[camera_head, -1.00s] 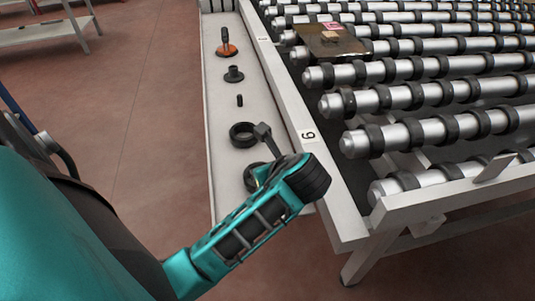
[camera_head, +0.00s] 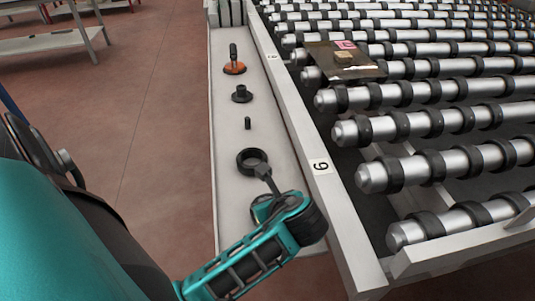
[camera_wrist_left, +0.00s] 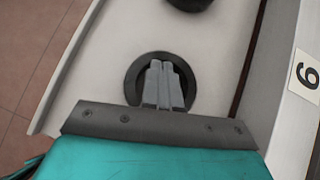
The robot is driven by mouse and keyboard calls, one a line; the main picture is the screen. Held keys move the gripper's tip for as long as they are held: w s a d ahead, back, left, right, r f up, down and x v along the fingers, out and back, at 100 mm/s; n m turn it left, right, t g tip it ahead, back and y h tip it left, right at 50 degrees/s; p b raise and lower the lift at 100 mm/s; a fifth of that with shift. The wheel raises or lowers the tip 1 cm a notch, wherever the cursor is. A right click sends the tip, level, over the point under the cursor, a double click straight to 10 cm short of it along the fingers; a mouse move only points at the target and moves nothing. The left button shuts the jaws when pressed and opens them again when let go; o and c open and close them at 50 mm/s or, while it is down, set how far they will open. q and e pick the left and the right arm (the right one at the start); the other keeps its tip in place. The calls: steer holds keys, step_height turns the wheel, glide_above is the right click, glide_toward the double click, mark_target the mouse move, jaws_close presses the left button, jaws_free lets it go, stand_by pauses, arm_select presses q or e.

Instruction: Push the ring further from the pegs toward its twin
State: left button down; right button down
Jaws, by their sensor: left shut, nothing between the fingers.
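A black ring (camera_wrist_left: 134,82) lies on the pale ledge in the left wrist view. My left gripper (camera_wrist_left: 161,66) is shut and empty, with its fingertips over the middle of this ring; I cannot tell whether they touch it. A small black peg (camera_head: 247,123) and a flanged black peg (camera_head: 241,94) stand beyond. My right gripper is out of view.
An orange-based piece with a black handle (camera_head: 235,66) stands farther up the ledge (camera_head: 226,140). A raised rail with a 9 label (camera_head: 320,167) borders the ledge on the right, with the roller bed (camera_head: 440,122) beyond. The ledge's left side is open.

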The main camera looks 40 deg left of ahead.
mark_target(261, 195)
arm_select(q)
steer(key=shift+w+a, duration=0.35)
steer(key=shift+a, duration=0.35)
steer(key=shift+w+a, duration=0.3)
steer(key=shift+a, duration=0.4)
